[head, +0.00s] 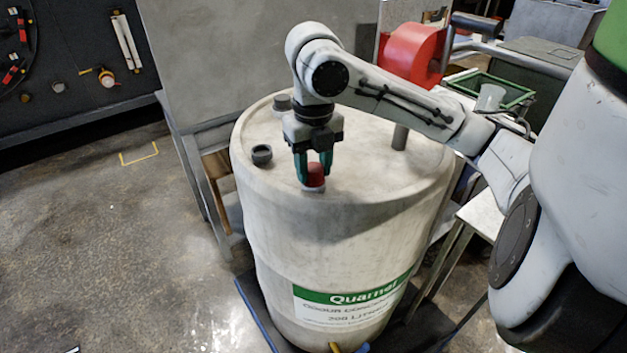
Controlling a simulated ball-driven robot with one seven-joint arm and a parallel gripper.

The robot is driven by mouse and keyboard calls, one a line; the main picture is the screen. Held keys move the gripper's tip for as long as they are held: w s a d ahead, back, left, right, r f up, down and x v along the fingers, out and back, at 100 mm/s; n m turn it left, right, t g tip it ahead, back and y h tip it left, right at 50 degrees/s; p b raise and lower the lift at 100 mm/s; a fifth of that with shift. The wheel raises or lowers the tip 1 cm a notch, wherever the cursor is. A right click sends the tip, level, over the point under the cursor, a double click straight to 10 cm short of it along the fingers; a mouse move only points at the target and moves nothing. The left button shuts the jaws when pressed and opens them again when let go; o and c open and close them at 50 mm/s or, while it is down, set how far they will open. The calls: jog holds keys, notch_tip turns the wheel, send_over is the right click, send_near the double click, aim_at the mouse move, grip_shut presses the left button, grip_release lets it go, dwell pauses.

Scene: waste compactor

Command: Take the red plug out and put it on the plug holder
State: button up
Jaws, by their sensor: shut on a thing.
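The red plug (315,174) is at the front of the top of the large pale drum (375,183). My gripper (314,172) points down from above and is shut on the red plug, with a teal finger on either side of it. A small pale ring shows just under the plug at the drum top; I cannot tell whether the plug is still seated in it. A dark round cup-like fitting (262,155) stands on the drum top to the left of my gripper. I cannot tell whether it is the plug holder.
A grey cap (282,103) and an upright grey pipe (400,136) stand on the drum top. A large red part (412,52) is behind the drum, and a green-rimmed tray (500,88) is at right. Open floor (110,240) lies at left.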

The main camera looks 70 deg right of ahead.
jog(key=shift+n, duration=0.7)
jog(key=shift+f+n+b, duration=0.15)
jog(key=shift+n+b, duration=0.55)
jog(key=shift+n, duration=0.5)
jog(key=shift+n+b, duration=0.3)
jog(key=shift+n, duration=1.1)
jog(key=shift+n+b, duration=0.45)
jog(key=shift+n, duration=0.45)
jog(key=n, duration=0.3)
jog(key=shift+b, duration=0.35)
